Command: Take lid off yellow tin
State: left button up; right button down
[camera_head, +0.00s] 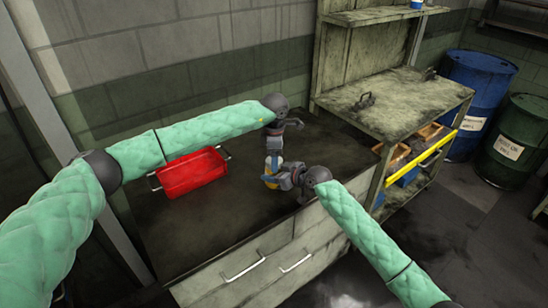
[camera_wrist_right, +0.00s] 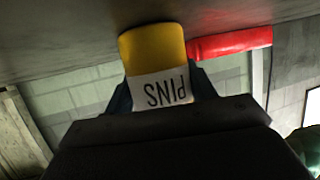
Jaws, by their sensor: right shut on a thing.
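The yellow tin (camera_head: 270,181) stands on the dark worktop in the head view, small and partly covered by grippers. In the right wrist view the yellow tin (camera_wrist_right: 153,48) appears upside down with a white label reading PINS. My right gripper (camera_head: 273,180) is shut on the tin from the right, its blue fingers on both sides. My left gripper (camera_head: 273,160) points down just above the tin's top. I cannot tell whether its fingers are open or touch the lid. The lid is hidden or too small to make out.
A red bin (camera_head: 190,173) with wire handles stands on the worktop (camera_head: 215,225) to the left. A wooden shelf bench (camera_head: 400,105) stands at the right, with blue (camera_head: 478,85) and green (camera_head: 520,140) drums beyond.

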pick_arm(q)
jog(key=shift+r, duration=0.15)
jog(key=shift+r, duration=2.2)
jog(key=shift+c, duration=0.3)
jog(key=shift+r+m, duration=1.1)
jog(key=shift+r, duration=0.45)
jog(key=shift+f, duration=3.9)
jog(key=c, duration=1)
jog(key=shift+n, duration=1.6)
